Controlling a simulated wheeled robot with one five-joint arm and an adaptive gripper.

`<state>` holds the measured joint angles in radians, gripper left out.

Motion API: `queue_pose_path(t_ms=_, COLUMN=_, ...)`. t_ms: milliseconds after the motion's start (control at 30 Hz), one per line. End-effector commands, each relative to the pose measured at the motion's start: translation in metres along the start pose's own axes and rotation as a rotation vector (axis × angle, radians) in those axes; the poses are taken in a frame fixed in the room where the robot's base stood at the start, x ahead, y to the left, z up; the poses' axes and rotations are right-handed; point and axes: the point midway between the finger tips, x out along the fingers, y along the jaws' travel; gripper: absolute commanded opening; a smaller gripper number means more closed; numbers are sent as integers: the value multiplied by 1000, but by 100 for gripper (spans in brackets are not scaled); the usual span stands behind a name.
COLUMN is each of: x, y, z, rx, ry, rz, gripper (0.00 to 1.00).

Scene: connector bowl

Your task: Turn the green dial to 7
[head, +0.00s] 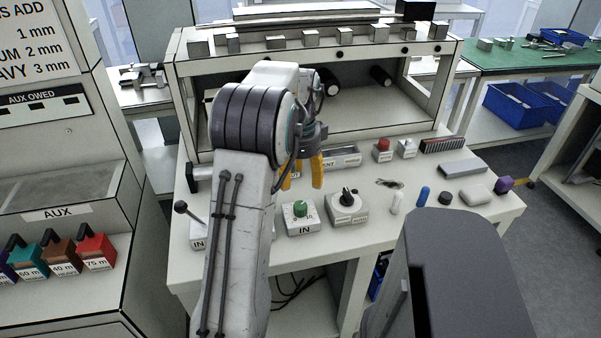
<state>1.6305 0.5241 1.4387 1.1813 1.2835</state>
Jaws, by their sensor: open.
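The green dial (300,208) sits on a small white box (301,228) labelled IN, near the front of the bench. Small marks ring the dial, but its pointer and numbers are too small to read. My gripper (302,182) has yellow fingertips, spread apart and empty. It hangs pointing down, above and behind the dial in the picture, and does not appear to touch it. My arm hides part of the bench to the left of the dial.
A black knob (348,196) on a grey box stands close to the right of the dial. A lever (183,208) is at the left. Red button (383,145), blue capsule (423,195) and purple piece (504,184) lie farther right. A shelf (300,48) stands behind.

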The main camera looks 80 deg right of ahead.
Motion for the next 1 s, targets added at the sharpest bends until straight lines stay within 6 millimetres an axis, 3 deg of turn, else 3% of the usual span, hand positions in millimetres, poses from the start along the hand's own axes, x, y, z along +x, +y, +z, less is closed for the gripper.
queue_pose_path(t_ms=233, x=-13, y=0, z=0, rx=0, ry=0, rz=-1, gripper=60)
queue_pose_path(t_ms=1000, x=-13, y=0, z=0, rx=-1, ry=0, rz=0, gripper=60)
